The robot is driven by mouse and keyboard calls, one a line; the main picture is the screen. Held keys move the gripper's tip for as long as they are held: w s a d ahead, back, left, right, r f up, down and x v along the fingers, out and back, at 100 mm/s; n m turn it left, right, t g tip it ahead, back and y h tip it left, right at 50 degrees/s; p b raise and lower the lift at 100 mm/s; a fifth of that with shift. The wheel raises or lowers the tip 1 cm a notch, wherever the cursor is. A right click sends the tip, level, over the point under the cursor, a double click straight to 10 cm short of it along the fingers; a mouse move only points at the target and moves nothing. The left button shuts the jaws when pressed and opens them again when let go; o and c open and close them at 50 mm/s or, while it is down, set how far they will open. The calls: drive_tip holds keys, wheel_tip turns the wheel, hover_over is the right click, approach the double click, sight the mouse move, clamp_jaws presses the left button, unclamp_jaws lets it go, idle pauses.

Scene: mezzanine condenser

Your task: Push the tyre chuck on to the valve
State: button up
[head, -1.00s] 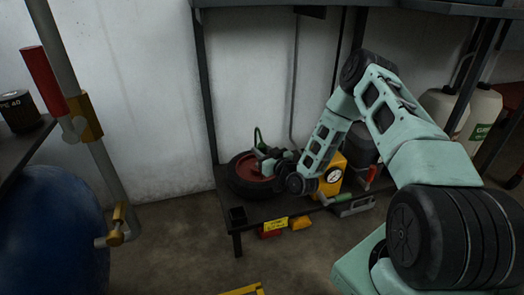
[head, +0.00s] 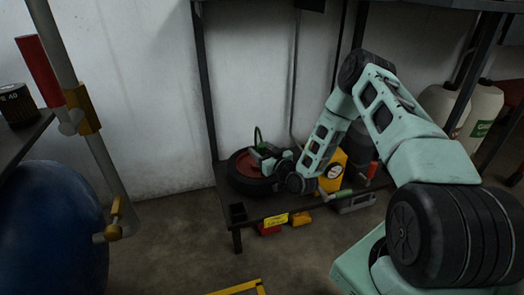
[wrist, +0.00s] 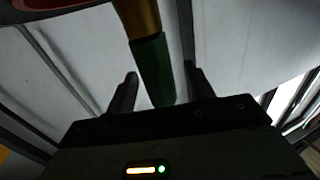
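The wheel with a black tyre (head: 237,178) and red hub lies on the low shelf; part of its red also shows at the top left of the wrist view (wrist: 60,4). My gripper (head: 268,158) is at the tyre's right side, over its edge. In the wrist view my gripper's two fingers (wrist: 160,80) stand apart. A green and brass piece (wrist: 152,70), apparently the tyre chuck, lies between them in the picture, with a gap at the right finger. I cannot make out the valve.
A yellow unit with a gauge (head: 333,172) stands right of the wheel, close to my arm. A blue tank (head: 50,230) and pipe stand left. A yellow frame (head: 240,289) is on the floor.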

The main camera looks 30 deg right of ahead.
drive_tip(key=s+p, duration=0.6)
drive_tip(key=s, duration=1.1)
drive_tip(key=shift+s+d, duration=0.2)
drive_tip(key=shift+d, duration=0.1)
drive_tip(key=w+a+r+n+g+y, duration=0.3)
drive_tip(key=w+a, duration=0.2)
drive_tip(key=w, duration=0.1)
drive_tip(key=a+r+n+g, duration=0.2)
drive_tip(key=a+r+g, duration=0.25)
drive_tip(key=a, duration=0.35)
drive_tip(key=a+r+n+g, duration=0.1)
drive_tip(key=a+r+g, duration=0.2)
drive_tip(key=a+r, duration=0.35)
drive_tip(key=s+a+r+g+h+p, duration=0.1)
drive_tip(key=s+a+r+g, duration=0.2)
drive_tip(key=s, duration=0.6)
drive_tip(key=s+a+r+n+g+h, duration=0.1)
drive_tip(key=s+a+r+g, duration=0.1)
drive_tip(key=s+a+r, duration=0.5)
drive_tip(key=s+r+g+h+p, duration=0.1)
drive_tip(key=s+r+g, duration=0.15)
drive_tip(key=s, duration=0.95)
wheel_tip(320, 180, up, 39)
drive_tip(key=p, duration=3.7)
drive_tip(key=shift+p, duration=0.35)
